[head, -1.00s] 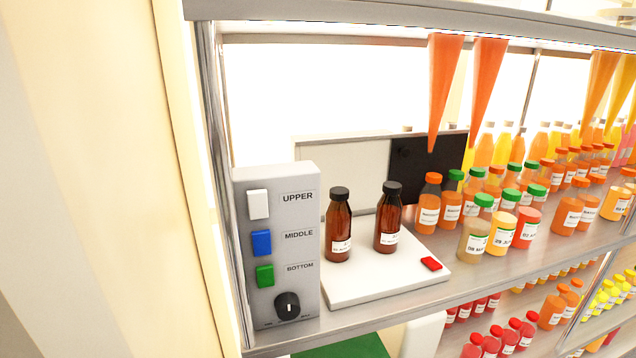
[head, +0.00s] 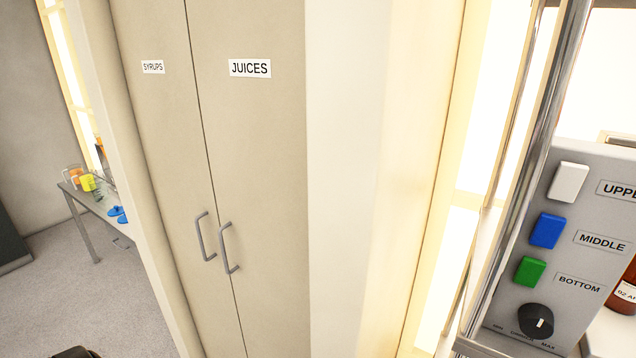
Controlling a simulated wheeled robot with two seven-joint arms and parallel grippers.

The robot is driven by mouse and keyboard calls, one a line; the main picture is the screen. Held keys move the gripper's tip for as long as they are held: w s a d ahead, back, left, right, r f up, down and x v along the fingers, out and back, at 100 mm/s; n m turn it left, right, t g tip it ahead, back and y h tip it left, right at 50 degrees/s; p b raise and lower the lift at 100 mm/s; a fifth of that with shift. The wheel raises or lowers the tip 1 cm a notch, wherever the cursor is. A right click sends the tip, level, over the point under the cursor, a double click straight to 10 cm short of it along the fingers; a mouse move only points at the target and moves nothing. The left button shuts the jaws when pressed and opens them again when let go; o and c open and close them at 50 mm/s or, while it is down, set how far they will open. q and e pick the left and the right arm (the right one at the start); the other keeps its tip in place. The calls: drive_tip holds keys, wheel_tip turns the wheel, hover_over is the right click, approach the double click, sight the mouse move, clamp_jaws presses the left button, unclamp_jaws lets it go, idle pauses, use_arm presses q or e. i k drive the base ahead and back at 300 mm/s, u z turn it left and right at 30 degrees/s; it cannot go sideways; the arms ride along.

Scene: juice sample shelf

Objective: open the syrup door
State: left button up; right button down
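The syrup door (head: 160,130) is the left, narrower-looking door of a tall beige cabinet, with a white label reading SYRUPS (head: 153,67) near its top. Its grey bar handle (head: 204,237) is upright near the seam between the doors. The door looks shut. The juices door (head: 262,150) is beside it on the right, also shut, with its own grey handle (head: 229,248) close to the syrup handle. Neither of my grippers shows in the head view.
A control panel (head: 575,250) with white, blue and green buttons and a knob stands on the shelf at the right. A table (head: 92,208) with colourful containers is at the far left. Grey floor (head: 75,290) is clear left of the cabinet. A dark object (head: 75,352) shows at the bottom left edge.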

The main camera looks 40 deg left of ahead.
sight(154, 40)
drive_tip(key=u, duration=1.9)
drive_tip(key=i, duration=0.35)
drive_tip(key=z, duration=0.15)
